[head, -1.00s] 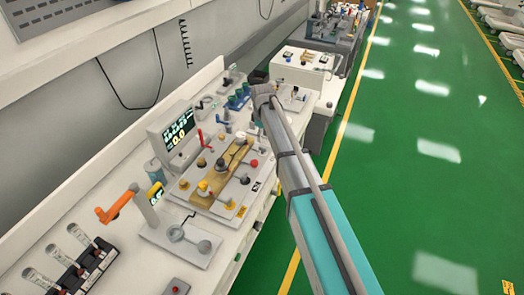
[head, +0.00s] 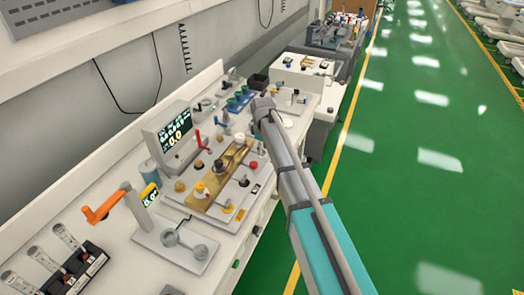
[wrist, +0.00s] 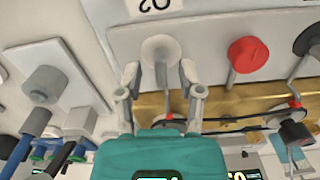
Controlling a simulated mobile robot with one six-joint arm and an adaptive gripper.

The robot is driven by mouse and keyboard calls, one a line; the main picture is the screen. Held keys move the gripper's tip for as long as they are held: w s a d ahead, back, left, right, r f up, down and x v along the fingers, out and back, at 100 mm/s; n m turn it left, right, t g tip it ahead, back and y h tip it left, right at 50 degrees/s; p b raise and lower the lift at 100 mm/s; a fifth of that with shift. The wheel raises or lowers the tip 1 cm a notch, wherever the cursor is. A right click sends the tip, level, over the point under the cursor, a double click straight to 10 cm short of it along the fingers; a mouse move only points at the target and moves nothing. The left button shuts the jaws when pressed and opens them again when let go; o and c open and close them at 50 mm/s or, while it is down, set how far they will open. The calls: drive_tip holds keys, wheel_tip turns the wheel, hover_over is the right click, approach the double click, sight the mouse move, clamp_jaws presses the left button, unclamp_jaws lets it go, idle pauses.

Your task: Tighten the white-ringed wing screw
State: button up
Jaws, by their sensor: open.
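In the wrist view, my gripper (wrist: 158,78) is open, with its two fingers apart on either side of the stem below a pale grey round knob (wrist: 160,49). I cannot tell whether the fingers touch it. The knob stands on a light panel beside a brass plate (wrist: 240,103). No white ring is clear on it, so I cannot say whether it is the wing screw. A red knob (wrist: 248,55) stands to its right.
A dark knob (wrist: 293,135) and a grey knob (wrist: 43,85) stand near the gripper. The green floor (head: 420,200) on the right is clear.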

idle(0.3)
clamp_jaws()
